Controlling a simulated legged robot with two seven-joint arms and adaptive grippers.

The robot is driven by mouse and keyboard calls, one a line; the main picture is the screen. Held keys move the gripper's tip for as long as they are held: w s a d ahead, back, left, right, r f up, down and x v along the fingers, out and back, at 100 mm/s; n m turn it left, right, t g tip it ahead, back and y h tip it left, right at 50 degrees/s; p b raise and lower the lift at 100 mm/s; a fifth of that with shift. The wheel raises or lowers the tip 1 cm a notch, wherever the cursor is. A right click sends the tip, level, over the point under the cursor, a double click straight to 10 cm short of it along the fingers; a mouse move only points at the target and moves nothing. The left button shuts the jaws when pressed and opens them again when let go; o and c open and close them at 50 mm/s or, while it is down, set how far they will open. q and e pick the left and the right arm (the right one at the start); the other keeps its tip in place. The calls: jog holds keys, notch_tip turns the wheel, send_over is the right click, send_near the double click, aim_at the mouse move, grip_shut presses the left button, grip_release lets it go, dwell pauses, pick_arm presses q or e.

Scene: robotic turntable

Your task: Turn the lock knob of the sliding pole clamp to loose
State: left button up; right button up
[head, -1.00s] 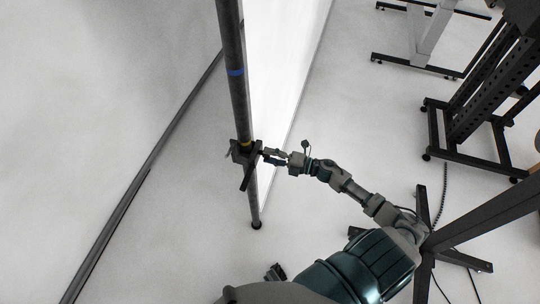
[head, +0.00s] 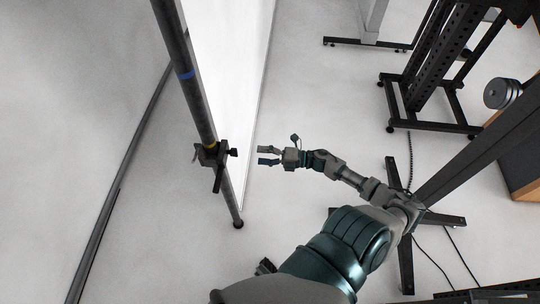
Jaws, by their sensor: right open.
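The sliding pole clamp (head: 212,156) is a dark block around a dark, tilted pole (head: 184,75), with a bar hanging below it. A small dark knob (head: 233,152) sticks out on its right side. The pole has a blue band above the clamp and a yellow band just at the clamp's top. My right gripper (head: 261,156) is open and empty, to the right of the knob and apart from it, with its fingers pointing left at the clamp. My left gripper is not clearly in view.
A bright white panel (head: 228,65) stands behind the pole. A dark rail (head: 116,190) lies on the floor at left. Dark stands (head: 430,115) with feet and cables are at right, beside a round metal object (head: 502,93). The floor around the clamp is clear.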

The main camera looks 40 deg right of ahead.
jog(key=shift+v, duration=1.6)
jog(key=d+f+m+t+h, duration=0.1)
jog(key=d+f+m+h, duration=0.2)
jog(key=f+m+h, duration=0.9)
jog(key=s+a+f+m+g, duration=0.1)
jog(key=s+f+m+g, duration=0.15)
jog(key=f, duration=0.55)
jog(key=s+a+f+m+g, duration=0.1)
jog(key=s+a+f+m, duration=0.2)
jog(key=f, duration=0.4)
jog(key=s+a+f+m+g, duration=0.6)
jog(key=s+a+f+g, duration=0.3)
jog(key=s+a+f, duration=0.5)
jog(key=s+a, duration=0.2)
jog(key=s, duration=0.1)
jog(key=shift+a+g+y, duration=0.2)
jog(key=shift+g+y, duration=0.1)
jog(key=shift+g, duration=0.05)
jog(key=shift+d+f+m, duration=0.1)
jog(key=shift+m, duration=0.15)
